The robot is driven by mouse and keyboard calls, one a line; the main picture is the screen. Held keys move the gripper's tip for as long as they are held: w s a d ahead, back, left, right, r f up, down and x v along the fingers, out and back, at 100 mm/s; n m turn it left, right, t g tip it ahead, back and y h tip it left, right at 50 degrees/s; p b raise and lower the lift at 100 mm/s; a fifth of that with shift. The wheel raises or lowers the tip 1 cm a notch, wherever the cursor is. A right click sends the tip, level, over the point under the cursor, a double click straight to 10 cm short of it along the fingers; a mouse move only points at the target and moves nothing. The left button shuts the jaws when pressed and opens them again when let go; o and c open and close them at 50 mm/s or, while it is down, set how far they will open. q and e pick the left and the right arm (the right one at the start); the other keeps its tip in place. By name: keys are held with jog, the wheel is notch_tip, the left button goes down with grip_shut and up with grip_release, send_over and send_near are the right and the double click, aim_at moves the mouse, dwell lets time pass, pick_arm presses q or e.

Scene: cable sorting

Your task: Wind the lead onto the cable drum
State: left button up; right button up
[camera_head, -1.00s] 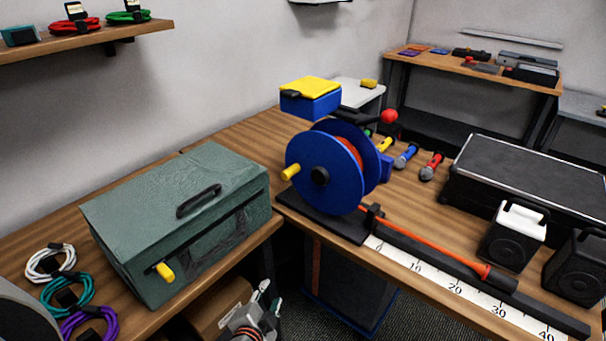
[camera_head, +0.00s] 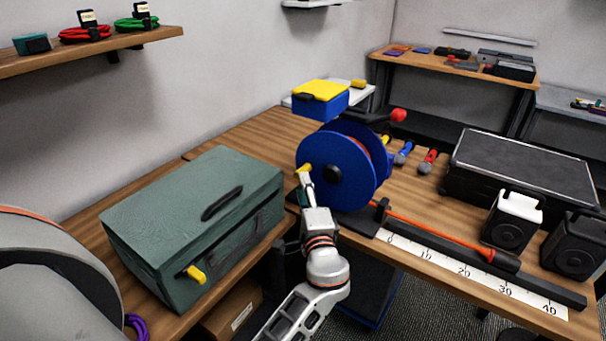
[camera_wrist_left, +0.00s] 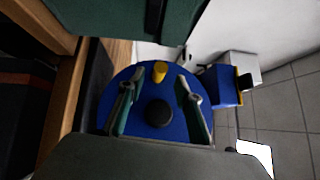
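The blue cable drum (camera_head: 338,172) stands upright on a dark base on the table. Its yellow crank knob (camera_head: 304,168) is at the upper left of the near flange. The red-orange lead (camera_head: 440,231) runs from the drum along a dark rail to a dark plug end (camera_head: 503,259). My left gripper (camera_head: 305,182) is at the flange beside the knob. In the left wrist view the fingers (camera_wrist_left: 158,84) are open, with the yellow knob (camera_wrist_left: 160,71) showing between and beyond their tips. Contact cannot be told. My right gripper is not in view.
A green case (camera_head: 190,225) stands left of the drum. A white ruler strip (camera_head: 480,276) lies along the rail. Black speakers (camera_head: 512,222) and a large black case (camera_head: 525,170) stand at the right. A blue box with a yellow lid (camera_head: 320,98) is behind the drum.

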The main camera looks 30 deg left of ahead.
pick_arm(q)
jog(key=x, duration=0.6)
jog(key=shift+w+a+p, duration=0.1)
jog(key=shift+a+p, duration=0.05)
jog(key=shift+p, duration=0.25)
grip_shut()
